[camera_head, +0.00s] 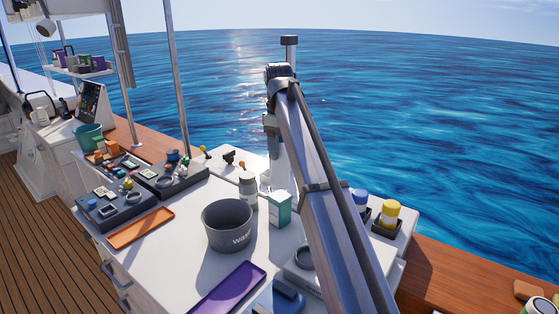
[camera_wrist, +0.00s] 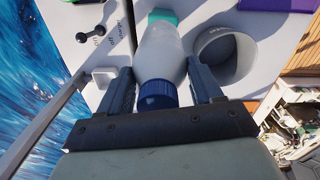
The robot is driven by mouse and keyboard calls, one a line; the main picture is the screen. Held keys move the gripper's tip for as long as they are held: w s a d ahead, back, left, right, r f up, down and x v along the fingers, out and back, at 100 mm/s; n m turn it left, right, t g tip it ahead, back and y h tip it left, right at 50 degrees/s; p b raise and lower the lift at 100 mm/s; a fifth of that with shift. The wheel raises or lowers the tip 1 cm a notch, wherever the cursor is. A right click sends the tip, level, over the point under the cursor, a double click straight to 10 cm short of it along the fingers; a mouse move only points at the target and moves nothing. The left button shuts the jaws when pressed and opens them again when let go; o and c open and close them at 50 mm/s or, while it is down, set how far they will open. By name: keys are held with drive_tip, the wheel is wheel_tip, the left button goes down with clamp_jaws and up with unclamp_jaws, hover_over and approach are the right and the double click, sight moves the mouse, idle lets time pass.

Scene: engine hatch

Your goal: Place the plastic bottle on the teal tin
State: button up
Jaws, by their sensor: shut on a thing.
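The plastic bottle (camera_wrist: 160,52) is whitish with a dark blue cap (camera_wrist: 157,95). My gripper (camera_wrist: 158,78) is shut on it near the cap end, one finger on each side. The bottle's far end points away from the wrist. The teal tin (camera_wrist: 163,16) shows just past that end in the wrist view; whether they touch cannot be told. In the head view the teal tin (camera_head: 279,210), a teal and white box, stands on the white counter below my arm, right of the bucket.
A dark grey bucket (camera_head: 228,226) and a grey bottle (camera_head: 248,191) stand close left of the tin. An orange tray (camera_head: 140,229) and a purple tray (camera_head: 228,288) lie nearby.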

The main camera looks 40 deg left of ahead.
drive_tip(key=shift+f, duration=2.1)
drive_tip(key=o, duration=1.3)
drive_tip(key=shift+s+r, duration=0.1)
drive_tip(key=shift+r, duration=3.75)
